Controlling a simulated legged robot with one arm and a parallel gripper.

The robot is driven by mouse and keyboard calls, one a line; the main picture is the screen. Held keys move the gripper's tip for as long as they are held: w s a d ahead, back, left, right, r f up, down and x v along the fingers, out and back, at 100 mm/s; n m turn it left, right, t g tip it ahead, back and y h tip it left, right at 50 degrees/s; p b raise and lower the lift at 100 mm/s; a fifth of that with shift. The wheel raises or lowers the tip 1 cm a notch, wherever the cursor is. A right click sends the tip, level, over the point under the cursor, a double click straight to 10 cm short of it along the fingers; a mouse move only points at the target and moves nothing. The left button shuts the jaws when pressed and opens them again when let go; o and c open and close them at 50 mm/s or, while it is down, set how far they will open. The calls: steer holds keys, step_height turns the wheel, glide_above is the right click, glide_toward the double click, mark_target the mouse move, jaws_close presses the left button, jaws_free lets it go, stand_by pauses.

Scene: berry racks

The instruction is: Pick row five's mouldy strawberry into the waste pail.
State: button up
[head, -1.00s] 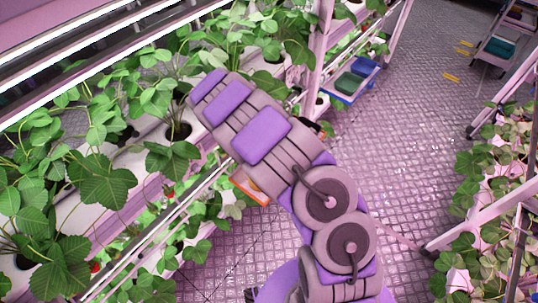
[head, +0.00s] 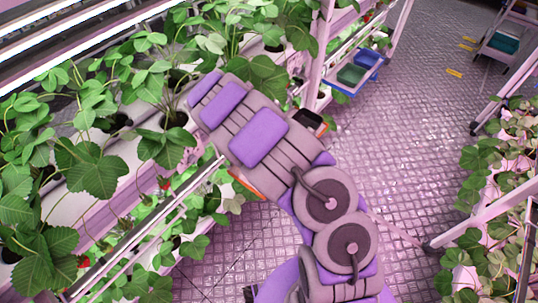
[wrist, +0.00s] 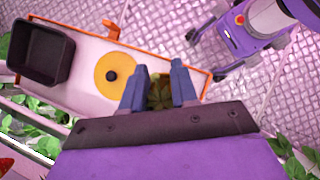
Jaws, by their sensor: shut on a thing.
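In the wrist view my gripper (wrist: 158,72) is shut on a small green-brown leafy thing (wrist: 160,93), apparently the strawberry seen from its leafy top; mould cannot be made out. It is held above a white tray with an orange rim (wrist: 155,47). A black open bin (wrist: 38,52) stands on the tray's left end. A yellow disc with a dark centre (wrist: 115,72) lies left of my fingers. I cannot tell which of these is the waste pail. In the head view my arm hides the gripper and the held thing.
Planted racks (head: 95,165) fill the left of the head view, with another rack of plants (head: 490,180) at right. A tiled aisle (head: 410,130) lies between. A blue tray (head: 358,75) and a shelved trolley (head: 503,40) stand farther off.

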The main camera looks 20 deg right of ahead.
stand_by(0.4)
steer(key=o, duration=1.5)
steer(key=shift+r, duration=0.15)
step_height(320, 180, up, 6)
steer(key=p, duration=0.5)
steer(key=shift+r, duration=0.4)
